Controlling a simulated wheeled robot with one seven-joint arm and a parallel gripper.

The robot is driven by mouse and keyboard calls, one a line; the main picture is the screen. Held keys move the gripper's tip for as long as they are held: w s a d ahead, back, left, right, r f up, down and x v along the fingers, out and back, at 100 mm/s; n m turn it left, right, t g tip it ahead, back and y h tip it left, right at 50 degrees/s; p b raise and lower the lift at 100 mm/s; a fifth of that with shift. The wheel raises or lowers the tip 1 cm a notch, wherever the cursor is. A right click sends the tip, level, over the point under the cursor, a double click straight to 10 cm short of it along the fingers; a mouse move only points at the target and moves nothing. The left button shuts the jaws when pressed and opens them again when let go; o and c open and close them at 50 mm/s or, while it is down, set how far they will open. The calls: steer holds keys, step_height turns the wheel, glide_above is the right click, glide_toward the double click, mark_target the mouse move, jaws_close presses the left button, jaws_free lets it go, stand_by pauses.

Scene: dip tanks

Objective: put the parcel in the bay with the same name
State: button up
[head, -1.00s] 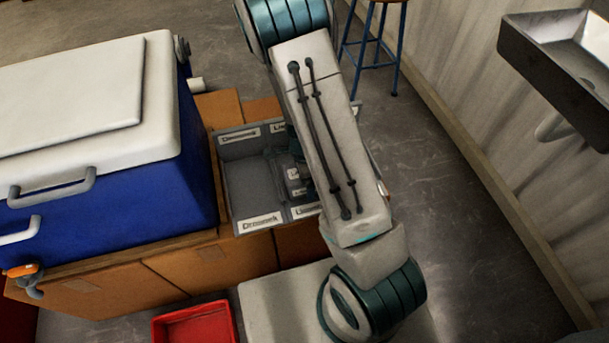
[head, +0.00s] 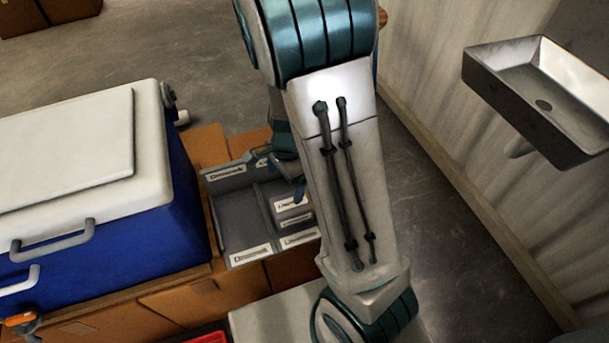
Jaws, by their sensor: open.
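A grey divided tray (head: 232,206) stands right of the blue cooler, with white name labels on its rims. The two left labels seem to read alike, something like "Drosswick"; the right labels start with "L" or cannot be read. A small grey parcel (head: 285,215) with white labels on its top and front is in the right bay, and the left bay looks empty. The print on the parcel is too small to read surely. My gripper (head: 294,184) is open just above and behind the parcel, apart from it as far as I can see. My arm partly hides it and the tray's right side.
A blue cooler (head: 165,225) with a white lid stands close to the tray's left. Brown cardboard boxes (head: 185,300) lie under and around them. A red bin (head: 210,338) shows at the bottom edge. A grey sink (head: 500,75) hangs on the right wall. The floor at right is clear.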

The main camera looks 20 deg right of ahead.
steer(key=s+d+r+n+t+h, duration=0.1)
steer(key=s+r+n, duration=1.1)
steer(key=r+n, duration=0.2)
step_height(320, 180, up, 2)
steer(key=shift+d+r+n+t, duration=0.15)
steer(key=shift+d+n+t, duration=0.15)
steer(key=shift+d+n, duration=0.1)
